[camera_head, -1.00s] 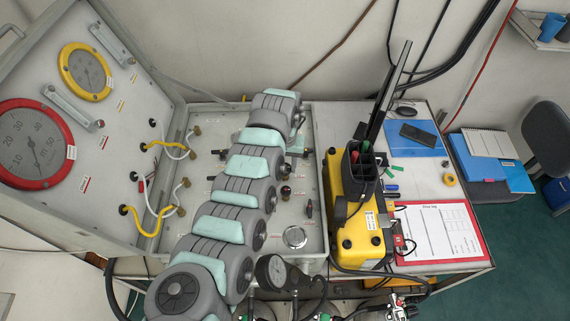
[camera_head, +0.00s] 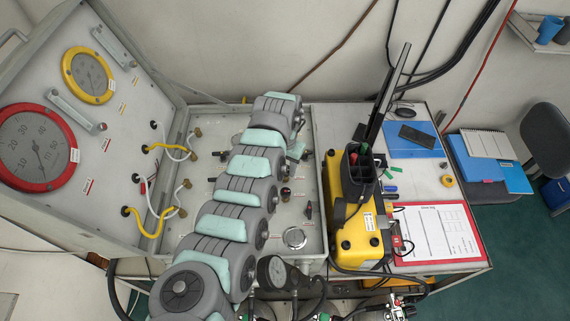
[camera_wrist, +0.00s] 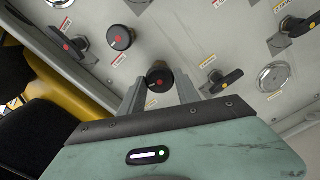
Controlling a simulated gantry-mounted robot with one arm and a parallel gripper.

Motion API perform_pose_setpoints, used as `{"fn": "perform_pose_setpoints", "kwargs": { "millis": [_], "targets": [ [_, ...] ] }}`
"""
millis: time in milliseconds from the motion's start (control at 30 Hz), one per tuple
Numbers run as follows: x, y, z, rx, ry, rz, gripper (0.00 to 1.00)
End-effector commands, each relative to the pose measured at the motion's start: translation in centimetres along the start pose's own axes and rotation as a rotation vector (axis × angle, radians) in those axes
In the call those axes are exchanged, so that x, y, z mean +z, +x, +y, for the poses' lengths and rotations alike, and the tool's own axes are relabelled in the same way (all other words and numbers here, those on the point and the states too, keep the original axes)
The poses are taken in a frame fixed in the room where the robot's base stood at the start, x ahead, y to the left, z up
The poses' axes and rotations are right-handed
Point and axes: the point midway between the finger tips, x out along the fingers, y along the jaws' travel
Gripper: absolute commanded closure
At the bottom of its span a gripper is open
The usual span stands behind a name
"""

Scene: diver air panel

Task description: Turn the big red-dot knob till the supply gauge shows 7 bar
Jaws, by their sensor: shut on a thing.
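In the head view my arm covers the gripper and the held knob. A large red-rimmed gauge (camera_head: 37,150) and a smaller yellow-rimmed gauge (camera_head: 88,76) are on the upright panel at left. Their labels are too small to read, so I cannot tell which is the supply gauge.
A silver round fitting (camera_wrist: 273,76) is at right. Yellow and white hoses (camera_head: 146,221) loop left of my arm. A yellow case (camera_head: 357,230) stands right of the panel box.

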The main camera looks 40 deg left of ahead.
Motion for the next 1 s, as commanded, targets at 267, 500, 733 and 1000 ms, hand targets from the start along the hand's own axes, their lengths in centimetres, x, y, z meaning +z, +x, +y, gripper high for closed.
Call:
{"fn": "perform_pose_setpoints", "kwargs": {
  "millis": [267, 500, 733, 1000],
  "targets": [
    [-0.05, -0.3, -0.05, -0.001, 0.263, 0.0, 1.0],
    [0.05, -0.15, -0.04, 0.0, 0.491, -0.004, 1.0],
    [0.0, -0.15, -0.09, -0.002, 0.71, -0.004, 1.0],
    [0.0, -0.02, -0.04, -0.001, 0.966, -0.004, 1.0]
  ]
}}
